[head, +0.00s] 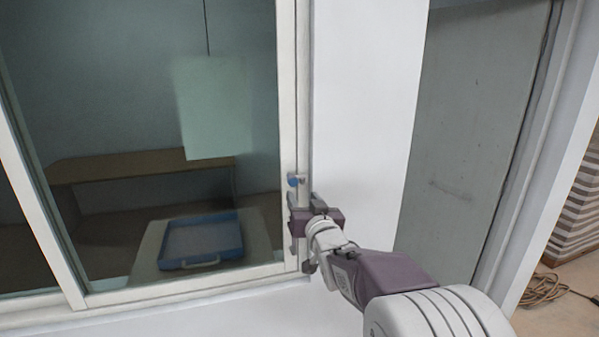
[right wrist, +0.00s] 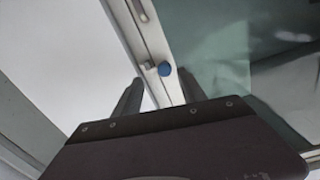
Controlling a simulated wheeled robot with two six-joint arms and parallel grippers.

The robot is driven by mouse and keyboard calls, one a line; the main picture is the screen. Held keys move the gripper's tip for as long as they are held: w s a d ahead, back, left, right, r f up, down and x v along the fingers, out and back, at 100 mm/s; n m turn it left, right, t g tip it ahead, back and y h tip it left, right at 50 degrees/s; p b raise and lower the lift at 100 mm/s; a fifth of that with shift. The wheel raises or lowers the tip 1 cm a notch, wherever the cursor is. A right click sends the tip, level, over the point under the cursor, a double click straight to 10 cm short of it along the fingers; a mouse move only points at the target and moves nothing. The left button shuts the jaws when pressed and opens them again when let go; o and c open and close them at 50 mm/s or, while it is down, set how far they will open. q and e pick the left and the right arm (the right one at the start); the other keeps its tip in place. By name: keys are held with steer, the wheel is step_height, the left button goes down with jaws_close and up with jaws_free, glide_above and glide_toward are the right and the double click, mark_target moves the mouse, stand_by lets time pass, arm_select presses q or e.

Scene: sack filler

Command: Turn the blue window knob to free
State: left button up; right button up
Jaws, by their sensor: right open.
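The blue window knob (head: 293,181) sits on the right upright of the white window frame (head: 287,110). My right gripper (head: 304,202) is open just below the knob, close to the frame. A small grey metal piece (right wrist: 148,66) is beside the knob. I cannot tell the knob's turned position. My left gripper is not in view.
Behind the glass are a blue tray (head: 203,226) on a pale stand, a brown shelf (head: 120,166) and a hanging pale green panel (head: 213,110). White wall (head: 365,90) lies right of the window, then a grey door (head: 475,120). A cable coil (head: 541,289) is on the floor.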

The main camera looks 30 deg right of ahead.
mark_target(294, 182)
steer(key=p+x, duration=0.1)
steer(key=x, duration=0.1)
steer(key=p+x, duration=0.1)
steer(key=x, duration=0.1)
steer(key=r+p+x, duration=0.1)
steer(key=x, duration=0.1)
steer(key=shift+w, duration=0.25)
steer(key=shift+w+a+p, duration=0.1)
steer(key=shift+w+p, duration=0.2)
steer(key=shift+w, duration=0.05)
steer(key=shift+a+r, duration=0.15)
steer(key=shift+a, duration=0.05)
steer(key=shift+w+d, duration=0.1)
steer(key=shift+d, duration=0.1)
steer(key=c, duration=0.5)
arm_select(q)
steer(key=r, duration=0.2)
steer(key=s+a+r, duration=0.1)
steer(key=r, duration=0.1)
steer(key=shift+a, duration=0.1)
arm_select(e)
steer(key=shift+w, duration=0.1)
jaws_close()
